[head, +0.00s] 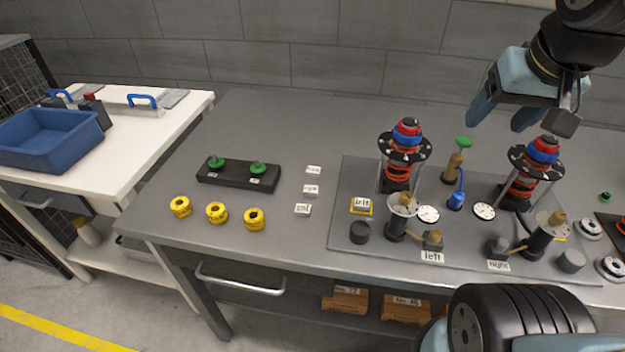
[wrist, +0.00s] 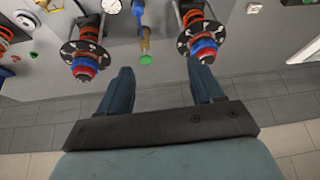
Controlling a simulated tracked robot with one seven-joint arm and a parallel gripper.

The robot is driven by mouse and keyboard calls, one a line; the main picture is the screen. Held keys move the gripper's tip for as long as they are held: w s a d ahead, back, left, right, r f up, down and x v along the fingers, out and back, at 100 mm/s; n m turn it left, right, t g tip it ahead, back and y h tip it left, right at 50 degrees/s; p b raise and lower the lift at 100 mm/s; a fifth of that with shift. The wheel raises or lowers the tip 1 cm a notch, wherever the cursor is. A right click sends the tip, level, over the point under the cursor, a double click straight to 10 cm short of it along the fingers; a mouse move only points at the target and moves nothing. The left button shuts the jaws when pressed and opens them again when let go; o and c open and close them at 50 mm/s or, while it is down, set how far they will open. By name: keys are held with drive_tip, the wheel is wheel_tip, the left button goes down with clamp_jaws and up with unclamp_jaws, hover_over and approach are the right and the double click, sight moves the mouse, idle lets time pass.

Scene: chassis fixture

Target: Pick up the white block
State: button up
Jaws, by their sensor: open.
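Three small white blocks with dark lettering lie in a column on the grey table: a far one (head: 313,169), a middle one (head: 310,190) and a near one (head: 303,210). Their lettering is too small to read surely. My gripper (head: 500,115) is open and empty, raised at the upper right above the fixture, far from the loose blocks. In the wrist view, its fingers (wrist: 160,70) are spread with nothing between them.
The fixture plate (head: 345,240) carries two tall red-and-blue spring posts (head: 404,165) (head: 530,180), gauges and a green-topped valve (head: 463,143). Left of the loose blocks are a black holder (head: 238,176) and yellow rings (head: 216,212). A blue bin (head: 50,140) stands on the side bench.

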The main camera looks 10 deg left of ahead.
drive_tip(key=w+a+f+g, duration=0.1)
drive_tip(key=w+a+g, duration=0.1)
drive_tip(key=w+a, duration=0.3)
drive_tip(key=g, duration=0.3)
hover_over(311, 188)
wheel_tip(311, 188, down, 12)
wheel_tip(311, 188, down, 13)
drive_tip(key=shift+f, duration=0.2)
drive_tip(key=c, duration=1.1)
drive_tip(key=shift+r, duration=0.15)
